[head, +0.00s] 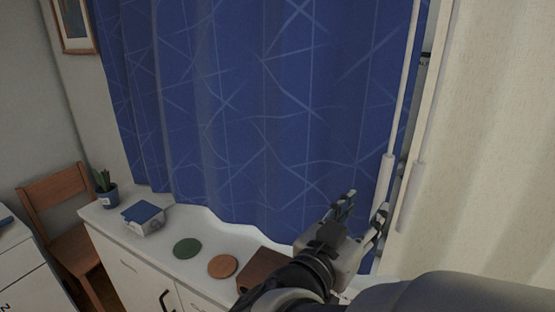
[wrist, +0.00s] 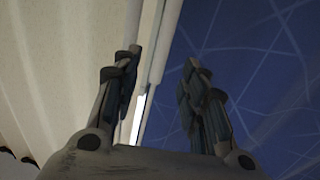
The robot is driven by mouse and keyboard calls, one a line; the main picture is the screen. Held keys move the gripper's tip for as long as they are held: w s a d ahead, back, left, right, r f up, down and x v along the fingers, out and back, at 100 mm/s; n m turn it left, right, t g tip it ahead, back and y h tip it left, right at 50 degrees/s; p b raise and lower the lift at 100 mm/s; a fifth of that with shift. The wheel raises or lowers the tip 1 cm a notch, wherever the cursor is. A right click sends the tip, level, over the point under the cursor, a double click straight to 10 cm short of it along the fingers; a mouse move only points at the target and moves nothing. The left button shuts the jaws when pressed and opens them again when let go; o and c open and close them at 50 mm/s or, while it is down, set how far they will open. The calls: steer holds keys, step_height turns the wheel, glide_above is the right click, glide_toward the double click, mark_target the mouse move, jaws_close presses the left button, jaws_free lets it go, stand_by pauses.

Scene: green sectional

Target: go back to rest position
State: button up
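My gripper (head: 365,215) is raised over the right part of a white cabinet top, in front of the blue curtain (head: 250,110). Its two fingers are spread apart with nothing between them. In the wrist view my gripper (wrist: 160,85) also shows open and empty, with the blue curtain on the right and the pale curtain on the left. My arm comes in from the lower right of the head view and hides part of the cabinet top.
The white cabinet top (head: 160,247) bears a potted plant (head: 107,190), a white box with a blue top (head: 145,218), a green disc (head: 187,248), an orange disc (head: 222,266) and a brown block (head: 262,272). A wooden chair (head: 62,205) stands left. A white rod (head: 390,160) hangs near my gripper.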

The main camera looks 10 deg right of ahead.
steer(key=w+a+f+n+t+y, duration=0.1)
steer(key=w+a+n+t+y, duration=0.15)
steer(key=a+n+y, duration=0.75)
steer(key=s+d+f+g+y, duration=0.1)
steer(key=s+f+g, duration=0.2)
steer(key=s, duration=0.3)
steer(key=s+d+f+g+y, duration=0.1)
steer(key=s+d+f+g, duration=0.1)
steer(key=s+f+g, duration=0.2)
steer(key=s+d+f+m+g, duration=0.1)
steer(key=s+d+f+g, duration=0.1)
steer(key=s, duration=0.8)
steer(key=shift+f+g+y, duration=0.4)
steer(key=shift+f+g, duration=0.35)
steer(key=shift+g, duration=0.1)
steer(key=shift+a, duration=0.1)
